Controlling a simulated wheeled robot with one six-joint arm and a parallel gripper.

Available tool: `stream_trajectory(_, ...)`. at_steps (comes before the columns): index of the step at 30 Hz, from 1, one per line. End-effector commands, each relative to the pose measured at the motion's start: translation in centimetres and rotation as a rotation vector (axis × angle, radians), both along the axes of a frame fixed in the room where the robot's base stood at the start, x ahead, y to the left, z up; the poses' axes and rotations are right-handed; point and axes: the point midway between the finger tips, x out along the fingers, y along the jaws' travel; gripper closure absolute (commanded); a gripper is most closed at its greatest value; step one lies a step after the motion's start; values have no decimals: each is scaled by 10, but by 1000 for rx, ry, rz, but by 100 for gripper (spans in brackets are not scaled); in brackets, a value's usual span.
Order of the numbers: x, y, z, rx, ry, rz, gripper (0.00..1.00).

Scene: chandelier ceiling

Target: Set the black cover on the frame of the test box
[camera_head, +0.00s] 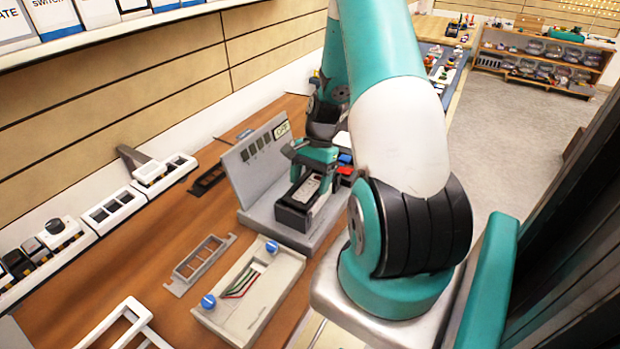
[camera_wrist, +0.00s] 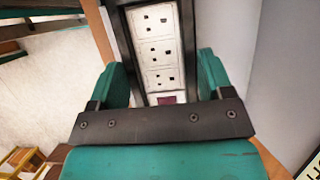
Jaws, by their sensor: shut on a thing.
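The test box (camera_head: 248,180) is a grey L-shaped stand with an upright panel and a small display, in the middle of the head view. On its base is a white panel with several sockets (camera_head: 307,188), also seen in the wrist view (camera_wrist: 157,48). The black cover (camera_head: 290,216) surrounds the socket panel; its dark sides show in the wrist view (camera_wrist: 125,42). My gripper (camera_head: 311,178) is above the test box base, its teal fingers (camera_wrist: 162,80) shut on the cover's sides. The frame is largely hidden; I cannot tell whether the cover touches it.
The upright panel stands close beside my gripper. A grey open frame (camera_head: 187,275) and a beige box with blue knobs (camera_head: 235,310) lie in front. A dark frame (camera_head: 207,180) lies behind on the wooden table. White switch frames (camera_head: 113,210) line the wall.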

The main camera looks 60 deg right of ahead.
Motion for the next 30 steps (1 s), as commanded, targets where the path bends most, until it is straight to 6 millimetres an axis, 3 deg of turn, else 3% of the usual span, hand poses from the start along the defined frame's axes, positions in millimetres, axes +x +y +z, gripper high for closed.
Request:
stream_trajectory(29,0,0,-5,-1,0,0,50)
stream_trajectory(30,0,0,-5,-1,0,0,22)
